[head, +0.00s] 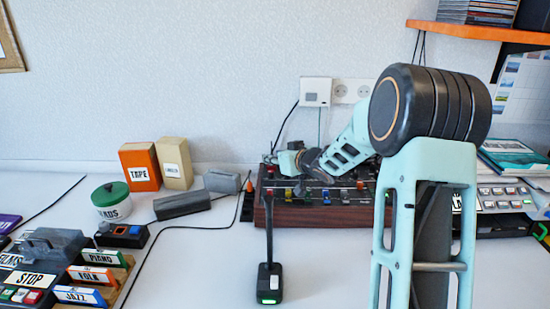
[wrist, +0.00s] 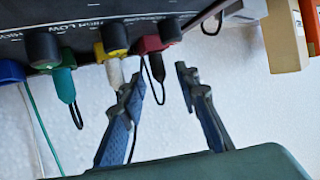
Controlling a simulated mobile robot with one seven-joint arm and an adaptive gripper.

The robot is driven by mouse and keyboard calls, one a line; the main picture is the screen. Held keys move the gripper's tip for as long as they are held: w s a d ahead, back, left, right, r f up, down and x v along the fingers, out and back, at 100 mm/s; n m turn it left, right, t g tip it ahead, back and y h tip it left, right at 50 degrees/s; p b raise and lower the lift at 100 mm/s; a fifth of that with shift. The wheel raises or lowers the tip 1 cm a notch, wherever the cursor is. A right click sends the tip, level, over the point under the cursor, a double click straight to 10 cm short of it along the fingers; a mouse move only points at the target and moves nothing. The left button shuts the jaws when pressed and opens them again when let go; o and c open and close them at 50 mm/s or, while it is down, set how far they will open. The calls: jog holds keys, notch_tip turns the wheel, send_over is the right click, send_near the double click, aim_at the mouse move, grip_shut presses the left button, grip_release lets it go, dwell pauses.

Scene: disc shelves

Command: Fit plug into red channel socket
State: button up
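In the wrist view, the red channel socket (wrist: 149,44) is on the edge of the mixer, right of the yellow one (wrist: 113,51). A black plug (wrist: 157,67) with a thin cable loop is at the red socket, in line with it; I cannot tell how deep it sits. My gripper (wrist: 160,82) is open, its two blue-grey fingers apart and below the plug, one to each side, not visibly touching it. In the head view, my gripper (head: 290,160) is behind the left back corner of the mixer (head: 318,215), and the plug is hidden.
A green plug (wrist: 66,88) and a white plug (wrist: 115,72) hang at neighbouring sockets, with cables close to my left finger. In the head view, a desk microphone (head: 269,282) stands before the mixer. Boxes and a tin (head: 112,203) stand to the left.

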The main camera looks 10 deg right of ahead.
jog(key=shift+s, duration=0.1)
jog(key=p+v, duration=0.3)
jog(key=v, duration=0.9)
